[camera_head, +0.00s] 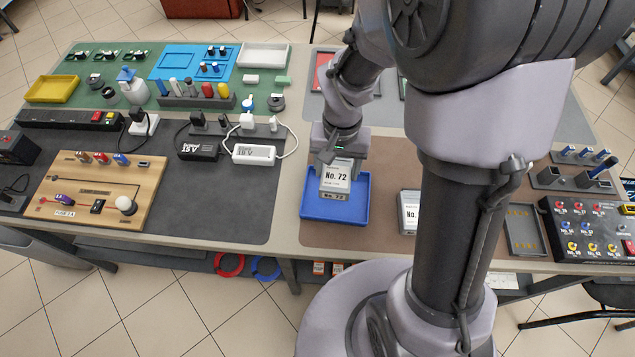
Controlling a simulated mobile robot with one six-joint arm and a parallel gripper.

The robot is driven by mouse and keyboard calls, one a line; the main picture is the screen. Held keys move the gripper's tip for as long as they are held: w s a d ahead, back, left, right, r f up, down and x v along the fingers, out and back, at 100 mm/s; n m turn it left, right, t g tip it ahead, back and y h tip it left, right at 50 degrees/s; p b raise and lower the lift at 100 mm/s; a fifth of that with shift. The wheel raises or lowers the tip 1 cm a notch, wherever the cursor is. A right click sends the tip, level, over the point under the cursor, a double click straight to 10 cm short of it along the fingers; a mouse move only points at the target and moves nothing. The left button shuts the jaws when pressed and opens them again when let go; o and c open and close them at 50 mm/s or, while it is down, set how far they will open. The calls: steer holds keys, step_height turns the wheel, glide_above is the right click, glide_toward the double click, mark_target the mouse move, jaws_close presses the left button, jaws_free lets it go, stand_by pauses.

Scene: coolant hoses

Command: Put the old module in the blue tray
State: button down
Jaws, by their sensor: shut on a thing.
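The old module (336,178) is a grey block with a white label reading No. 72. It is upright over the blue tray (311,212). My gripper (341,154) is above it and shut on its top. The module's lower end overlaps the tray's inside in this view. I cannot tell whether it touches the tray floor. A second grey module with a white label (409,212) stands to the right of the tray, partly hidden by my arm.
A wooden board with switches (97,190) lies at the left. Two power adapters (254,154) with cables sit left of the tray. A black panel with knobs (590,230) and a dark shallow tray (523,230) are at the right. My arm hides the table's middle right.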

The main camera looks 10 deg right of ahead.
mark_target(338, 173)
steer(key=f+b, duration=0.2)
steer(key=f, duration=0.2)
steer(key=f+b, duration=0.1)
steer(key=f, duration=0.4)
steer(key=shift+s+d+b, duration=0.15)
steer(key=shift+d+b, duration=0.05)
steer(key=shift+b, duration=0.15)
steer(key=shift+c, duration=1.9)
jaws_free()
steer(key=shift+t, duration=0.5)
steer(key=r+p, duration=0.1)
steer(key=r, duration=0.4)
steer(key=r+p, duration=0.2)
steer(key=r, duration=0.4)
steer(key=r+p, duration=0.2)
steer(key=r, duration=0.3)
steer(key=shift+s+a+r, duration=0.25)
steer(key=shift+s+r, duration=0.05)
steer(key=s+a+r+t+y, duration=0.2)
steer(key=s+a+r+t, duration=0.1)
steer(key=s+r, duration=0.9)
steer(key=shift+a+r+t, duration=0.15)
steer(key=shift+r+t, duration=0.75)
steer(key=shift+w, duration=0.1)
